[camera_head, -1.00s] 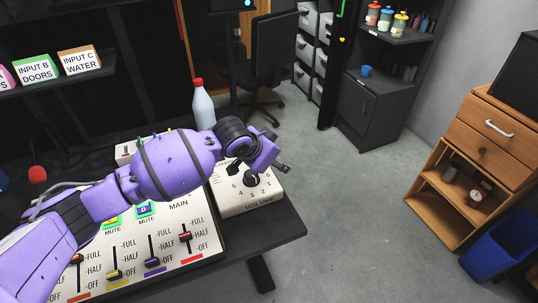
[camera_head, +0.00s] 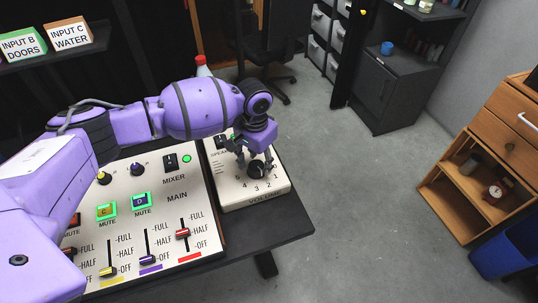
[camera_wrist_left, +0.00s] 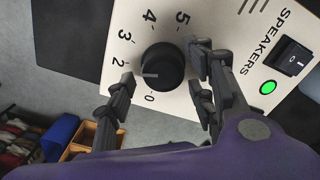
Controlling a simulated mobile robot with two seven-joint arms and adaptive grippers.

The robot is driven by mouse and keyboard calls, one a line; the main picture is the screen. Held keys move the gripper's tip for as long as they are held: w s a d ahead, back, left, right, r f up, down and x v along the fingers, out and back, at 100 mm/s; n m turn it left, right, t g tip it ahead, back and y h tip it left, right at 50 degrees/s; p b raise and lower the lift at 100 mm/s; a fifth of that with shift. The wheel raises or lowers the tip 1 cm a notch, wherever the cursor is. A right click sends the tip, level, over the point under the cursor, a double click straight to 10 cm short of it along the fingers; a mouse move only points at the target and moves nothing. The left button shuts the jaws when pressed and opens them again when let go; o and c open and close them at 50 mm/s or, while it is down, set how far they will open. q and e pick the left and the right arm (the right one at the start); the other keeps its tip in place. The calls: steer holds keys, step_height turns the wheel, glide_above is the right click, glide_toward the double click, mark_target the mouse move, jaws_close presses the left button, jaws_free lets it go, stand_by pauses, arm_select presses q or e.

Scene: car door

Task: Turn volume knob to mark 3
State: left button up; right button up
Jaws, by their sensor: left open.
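The black round volume knob (camera_head: 256,172) sits on the white speaker panel (camera_head: 235,190) near the table's right end. In the left wrist view the knob (camera_wrist_left: 165,70) shows a white pointer line directed left, below the 2 and above the 0. The 2, 3, 4 and 5 are readable there; a finger covers the place between 2 and 0. My left gripper (camera_head: 256,160) is over the knob.
A mixer panel (camera_head: 128,215) with sliders and lit mute buttons lies left of the speaker panel, under my left arm. A bottle (camera_head: 203,68) stands behind the arm. The speaker panel also has a switch (camera_wrist_left: 294,58) and a lit green lamp (camera_wrist_left: 267,87). Open floor lies right of the table.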

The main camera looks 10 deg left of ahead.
arm_select(q)
steer(key=shift+s+f, duration=0.1)
steer(key=shift+f, duration=0.35)
arm_select(e)
steer(key=shift+w+a+r, duration=0.1)
steer(key=shift+w+r, duration=0.05)
steer(key=shift+w, duration=0.2)
arm_select(q)
steer(key=shift+c, duration=0.4)
arm_select(e)
steer(key=shift+a, duration=0.1)
arm_select(q)
steer(key=c, duration=1)
arm_select(e)
steer(key=shift+s, duration=0.15)
arm_select(q)
steer(key=shift+d, duration=0.1)
